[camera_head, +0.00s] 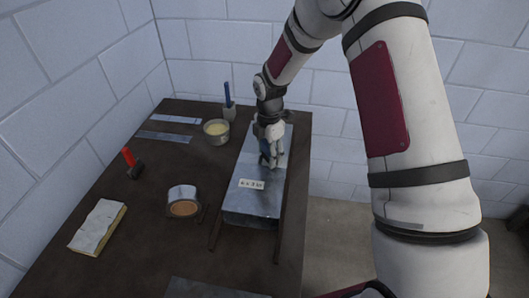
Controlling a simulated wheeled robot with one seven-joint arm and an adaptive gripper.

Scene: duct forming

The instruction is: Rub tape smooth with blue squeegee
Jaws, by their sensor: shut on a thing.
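My gripper (271,151) is over the far half of a grey metal duct (259,204), pointing down. It is shut on a small blue thing, likely the blue squeegee (265,157), mostly hidden by the fingers. I cannot tell whether its edge touches the duct. A label (251,184) lies on the near part of the duct's top. Tape on the duct cannot be made out clearly. A roll of silver tape (182,193) stands on the table left of the duct.
On the brown table (150,215) are a tin of pale paste (217,130), a blue-handled brush in a cup (228,105), metal strips (165,136), a red-handled hammer (131,162) and a white-and-yellow block (98,227). Thin rods flank the duct. Block walls stand behind and left.

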